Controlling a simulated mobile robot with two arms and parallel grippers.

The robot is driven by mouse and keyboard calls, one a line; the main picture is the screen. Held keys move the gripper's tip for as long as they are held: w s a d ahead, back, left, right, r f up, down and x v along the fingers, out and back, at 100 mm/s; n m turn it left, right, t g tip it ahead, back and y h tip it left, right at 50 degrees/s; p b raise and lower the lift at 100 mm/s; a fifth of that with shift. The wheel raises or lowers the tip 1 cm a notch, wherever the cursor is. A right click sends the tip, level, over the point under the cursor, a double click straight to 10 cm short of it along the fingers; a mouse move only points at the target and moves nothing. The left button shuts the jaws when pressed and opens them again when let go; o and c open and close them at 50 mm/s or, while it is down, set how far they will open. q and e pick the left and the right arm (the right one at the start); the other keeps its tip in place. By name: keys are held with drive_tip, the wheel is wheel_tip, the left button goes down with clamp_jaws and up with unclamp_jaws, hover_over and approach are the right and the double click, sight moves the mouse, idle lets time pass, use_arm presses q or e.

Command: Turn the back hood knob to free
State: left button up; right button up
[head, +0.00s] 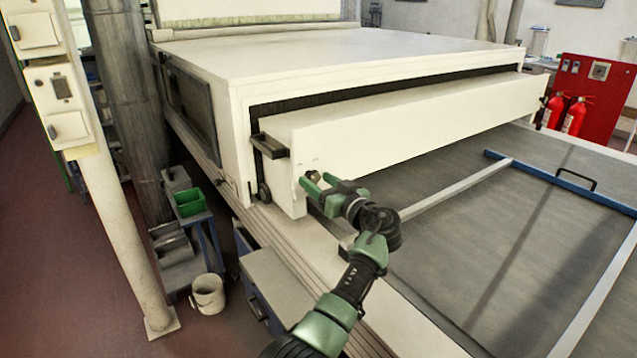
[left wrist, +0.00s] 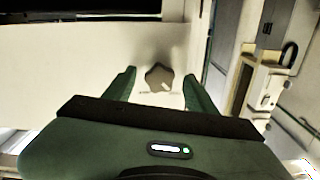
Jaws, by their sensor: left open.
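My left gripper (head: 310,188) is open at the knob. In the left wrist view its two green fingers (left wrist: 157,86) are on either side of the knob, with a visible gap to each side. Whether the fingertips reach past the knob's face is hard to tell. My right gripper is not in view.
A black handle (head: 269,146) sticks out from the hood's left end, close to my gripper. The dark conveyor bed (head: 480,235) with a metal frame lies to the right. A side cart with a green bin (head: 189,203) and a bucket (head: 208,294) stand at the left.

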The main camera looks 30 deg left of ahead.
use_arm(q)
drive_tip(key=b+v, duration=0.2)
drive_tip(key=v, duration=0.5)
drive_tip(key=shift+d, duration=0.25)
drive_tip(key=shift+f, duration=0.1)
